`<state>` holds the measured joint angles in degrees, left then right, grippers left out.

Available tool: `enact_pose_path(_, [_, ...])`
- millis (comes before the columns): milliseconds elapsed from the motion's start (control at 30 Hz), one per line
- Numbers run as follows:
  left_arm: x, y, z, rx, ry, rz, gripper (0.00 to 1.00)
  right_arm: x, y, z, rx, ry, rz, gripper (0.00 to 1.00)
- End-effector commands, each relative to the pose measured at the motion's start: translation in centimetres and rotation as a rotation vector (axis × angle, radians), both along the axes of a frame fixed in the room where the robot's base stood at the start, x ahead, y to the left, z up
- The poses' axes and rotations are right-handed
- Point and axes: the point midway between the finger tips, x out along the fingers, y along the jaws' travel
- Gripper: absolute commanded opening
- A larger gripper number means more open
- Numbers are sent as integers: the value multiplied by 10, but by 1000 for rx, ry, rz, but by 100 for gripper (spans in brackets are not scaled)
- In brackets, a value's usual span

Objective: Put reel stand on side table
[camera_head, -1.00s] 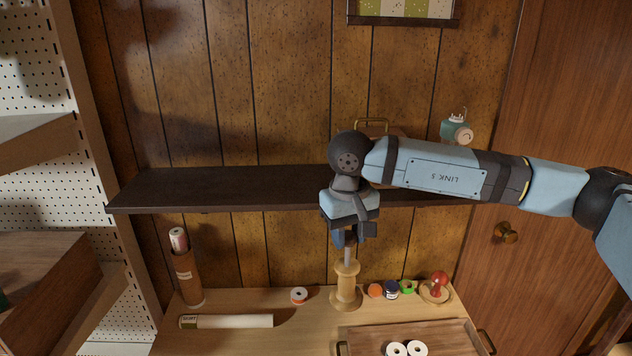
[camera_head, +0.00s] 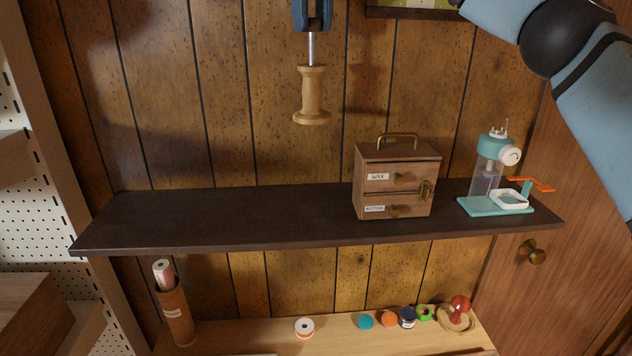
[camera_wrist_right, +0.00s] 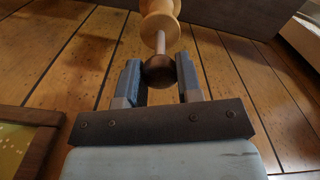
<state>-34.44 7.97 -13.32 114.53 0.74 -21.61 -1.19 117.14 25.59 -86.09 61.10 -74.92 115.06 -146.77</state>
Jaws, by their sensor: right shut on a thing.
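The reel stand (camera_head: 313,95) is a pale wooden spool shape with a round base and a metal rod on top. It hangs upright in the air, above and in front of the dark shelf. My right gripper (camera_head: 312,25) shows at the top edge of the head view, shut on the top end of the stand. In the right wrist view the two fingers of my right gripper (camera_wrist_right: 160,82) close on the stand's dark round knob (camera_wrist_right: 159,71), with the pale wooden body (camera_wrist_right: 160,22) beyond. I see no side table that I can name surely. My left gripper is not in view.
A dark shelf (camera_head: 230,222) holds a small wooden drawer box (camera_head: 397,182) and a teal machine (camera_head: 492,175); its left half is bare. Below, a wooden tabletop (camera_head: 255,338) carries a tape roll (camera_head: 304,328), a brown tube (camera_head: 176,313), several small pots and a red-knobbed stamp (camera_head: 460,306).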

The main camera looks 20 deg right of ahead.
Motion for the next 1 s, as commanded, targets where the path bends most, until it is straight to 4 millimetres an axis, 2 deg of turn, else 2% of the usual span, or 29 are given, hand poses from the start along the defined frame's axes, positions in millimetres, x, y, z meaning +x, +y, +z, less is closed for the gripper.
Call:
enact_pose_path(67, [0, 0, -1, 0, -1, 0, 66, 0, 0, 0, 0, -2, 1, 0])
enact_pose_path(167, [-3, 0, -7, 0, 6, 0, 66, 0, 0, -15, 1, 2, 4, 0])
enact_pose_path(333, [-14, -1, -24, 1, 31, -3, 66, -1, 0, -61, 3, 4, 4, 0])
enact_pose_path(433, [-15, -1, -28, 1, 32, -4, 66, -1, 0, -87, 2, 4, 3, 0])
enact_pose_path(700, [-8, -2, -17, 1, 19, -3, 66, -2, 0, -141, -1, -1, 1, 0])
enact_pose_path(1000, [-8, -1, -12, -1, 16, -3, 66, -2, -1, -167, 0, 0, -1, 0])
